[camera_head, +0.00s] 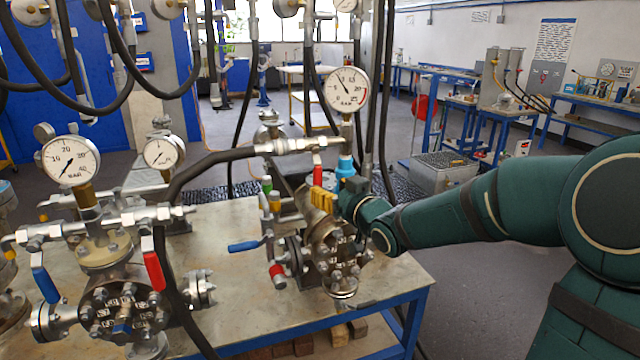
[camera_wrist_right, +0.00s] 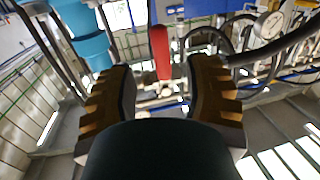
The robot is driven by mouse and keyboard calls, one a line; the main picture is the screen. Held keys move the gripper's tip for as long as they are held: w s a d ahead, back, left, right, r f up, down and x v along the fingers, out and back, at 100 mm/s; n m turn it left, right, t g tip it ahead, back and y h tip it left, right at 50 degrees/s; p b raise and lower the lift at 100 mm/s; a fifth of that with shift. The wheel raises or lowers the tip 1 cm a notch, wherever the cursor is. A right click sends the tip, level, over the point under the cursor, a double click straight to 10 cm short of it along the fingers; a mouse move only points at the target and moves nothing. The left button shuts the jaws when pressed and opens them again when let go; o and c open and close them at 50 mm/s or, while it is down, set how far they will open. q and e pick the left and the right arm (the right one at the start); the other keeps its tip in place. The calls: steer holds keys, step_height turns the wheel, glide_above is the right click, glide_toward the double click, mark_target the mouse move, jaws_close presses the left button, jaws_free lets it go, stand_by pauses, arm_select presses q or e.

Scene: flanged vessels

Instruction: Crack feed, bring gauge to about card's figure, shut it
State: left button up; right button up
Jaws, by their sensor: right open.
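My right gripper (camera_head: 322,198) is open beside the right-hand vessel (camera_head: 325,245), its yellow-brown fingers just below a red lever handle (camera_head: 317,173). In the right wrist view the red handle (camera_wrist_right: 160,50) stands between the spread fingers (camera_wrist_right: 160,72), with room on both sides. The round gauge (camera_head: 346,89) above this vessel is marked BAR, and its needle points to the upper left. A blue lever handle (camera_head: 244,246) sticks out on the vessel's left. I cannot make out which valve is the feed, or any card with a figure. My left gripper is not in view.
A second flanged vessel (camera_head: 122,300) with its own gauge (camera_head: 71,160) stands on the left. A thick black hose (camera_head: 200,165) arches between the two. Black hoses hang behind the right gauge. The bench top (camera_head: 225,215) has some bare room between the vessels.

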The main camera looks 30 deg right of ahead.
steer(key=shift+s+a+r, duration=0.1)
steer(key=shift+s, duration=2.2)
steer(key=w+a+f+g+y, duration=0.1)
steer(key=a+f+g, duration=0.1)
steer(key=a+f, duration=0.5)
steer(key=a+f+m+g+y, duration=0.1)
steer(key=a+f+g, duration=0.15)
steer(key=f, duration=0.75)
steer(key=w+a+f+g+y, duration=0.1)
steer(key=a+f+g, duration=0.25)
steer(key=f, duration=0.55)
steer(key=s+a+f+g+y, duration=0.1)
steer(key=s+a+f+g, duration=0.6)
steer(key=s+a+f, duration=0.8)
step_height(320, 180, down, 4)
steer(key=shift+s+a+r+g, duration=0.15)
steer(key=shift+s+a+g, duration=0.2)
steer(key=shift+s, duration=0.85)
